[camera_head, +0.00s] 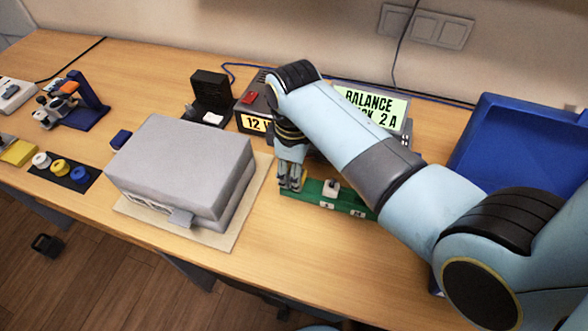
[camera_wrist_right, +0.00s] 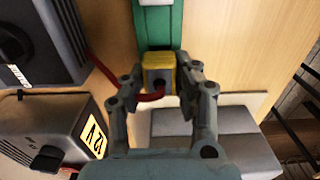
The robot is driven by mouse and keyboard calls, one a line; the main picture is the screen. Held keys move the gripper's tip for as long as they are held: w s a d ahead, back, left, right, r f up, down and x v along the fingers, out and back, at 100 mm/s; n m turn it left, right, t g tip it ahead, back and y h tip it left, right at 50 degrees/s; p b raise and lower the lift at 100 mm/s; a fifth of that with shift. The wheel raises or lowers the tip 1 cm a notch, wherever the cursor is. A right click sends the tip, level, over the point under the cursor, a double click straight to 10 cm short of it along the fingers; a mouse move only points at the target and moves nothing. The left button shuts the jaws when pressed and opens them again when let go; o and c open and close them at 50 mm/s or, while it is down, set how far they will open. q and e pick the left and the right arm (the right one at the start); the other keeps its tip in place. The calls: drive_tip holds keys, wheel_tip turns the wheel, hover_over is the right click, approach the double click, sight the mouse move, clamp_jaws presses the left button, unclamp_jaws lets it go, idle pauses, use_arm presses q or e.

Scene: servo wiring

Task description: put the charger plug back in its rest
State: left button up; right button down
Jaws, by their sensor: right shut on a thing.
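My right gripper (camera_wrist_right: 160,92) is shut on a yellow plug (camera_wrist_right: 159,62) with a dark hole and a red cable running off to the left. The plug is at the near end of the green strip (camera_wrist_right: 158,30), which looks like the rest. I cannot tell if it is seated or just above it. In the head view the right gripper (camera_head: 291,180) points down at the left end of the green strip (camera_head: 345,203), and the plug is hidden there. My left gripper is not in view.
A grey box (camera_head: 185,165) on a pale board (camera_head: 222,236) lies left of the gripper. Behind stand a 12 V unit (camera_head: 255,122) and a "BALANCE" display (camera_head: 385,110), partly covered by my arm. A blue tray (camera_head: 500,125) is at right.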

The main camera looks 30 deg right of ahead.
drive_tip(key=shift+f, duration=0.6)
drive_tip(key=c, duration=0.9)
unclamp_jaws()
wheel_tip(320, 180, up, 12)
